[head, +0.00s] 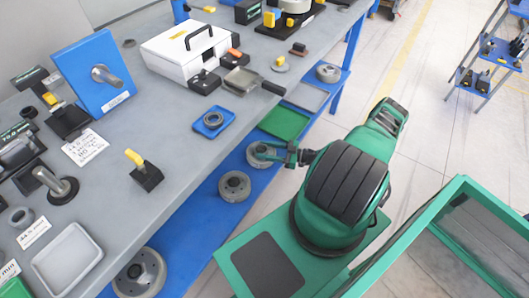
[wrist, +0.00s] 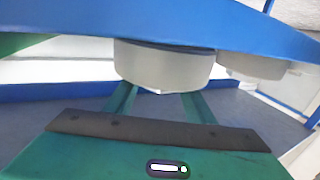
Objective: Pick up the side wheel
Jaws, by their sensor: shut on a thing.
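A grey side wheel (head: 259,158) is on the blue lower shelf, at the shelf's right edge in the head view. My gripper (head: 271,151) reaches in from the right and is shut on this wheel. In the wrist view the pale round wheel (wrist: 165,68) sits between the tips of my two green fingers (wrist: 155,98), against a blue band. The fingers hide part of the wheel in the head view. I cannot tell whether it is clear of the shelf.
Other grey wheels stand on the blue lower shelf: one nearby (head: 234,186), one at the front (head: 140,272) and one farther back (head: 328,73). A green mat (head: 284,122) lies just behind. The grey bench top (head: 165,190) overhangs the shelf on the left.

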